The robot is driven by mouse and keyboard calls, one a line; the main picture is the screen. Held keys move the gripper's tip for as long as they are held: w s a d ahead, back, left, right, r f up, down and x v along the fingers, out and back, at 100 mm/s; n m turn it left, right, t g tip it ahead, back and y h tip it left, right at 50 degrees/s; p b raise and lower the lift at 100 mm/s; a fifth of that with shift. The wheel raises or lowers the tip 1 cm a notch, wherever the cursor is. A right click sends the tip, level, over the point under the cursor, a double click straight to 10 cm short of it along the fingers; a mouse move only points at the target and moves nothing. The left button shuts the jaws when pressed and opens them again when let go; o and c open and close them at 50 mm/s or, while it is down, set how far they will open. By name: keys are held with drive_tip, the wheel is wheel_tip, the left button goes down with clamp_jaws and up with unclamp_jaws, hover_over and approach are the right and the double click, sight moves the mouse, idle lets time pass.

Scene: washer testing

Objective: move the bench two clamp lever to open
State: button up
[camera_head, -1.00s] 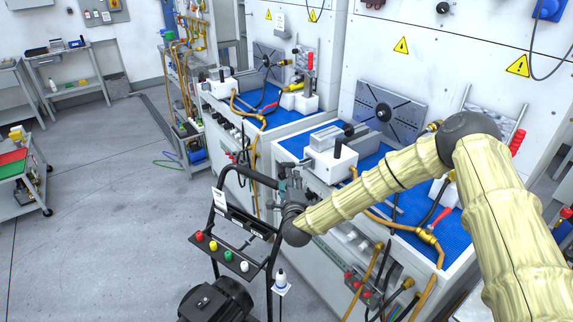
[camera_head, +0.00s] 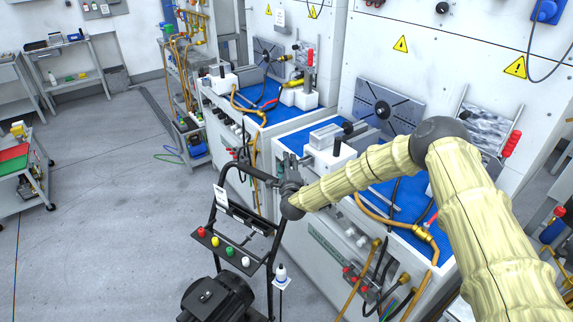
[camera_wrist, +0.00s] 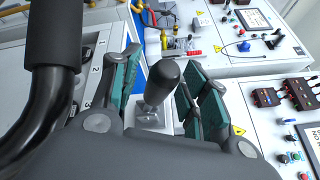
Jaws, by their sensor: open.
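A black-knobbed lever (camera_wrist: 165,78) on a short metal stem stands between my two fingers in the wrist view. My gripper (camera_wrist: 160,85) is open, with a green-padded finger on either side of the knob. I cannot tell whether either pad touches it. In the head view my gripper (camera_head: 290,163) is at the front left of the nearer bench (camera_head: 325,235). A white block with an upright black lever (camera_head: 337,147) stands on that bench, right of my gripper in the picture. I cannot read a bench number.
A black-framed cart (camera_head: 268,265) with colored caps and a motor stands close below my gripper. A thick black bar (camera_wrist: 52,60) runs along the wrist view's left side. Hoses and fittings (camera_head: 425,235) lie on the blue bench top. Open floor (camera_head: 110,200) is at left.

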clamp_jaws()
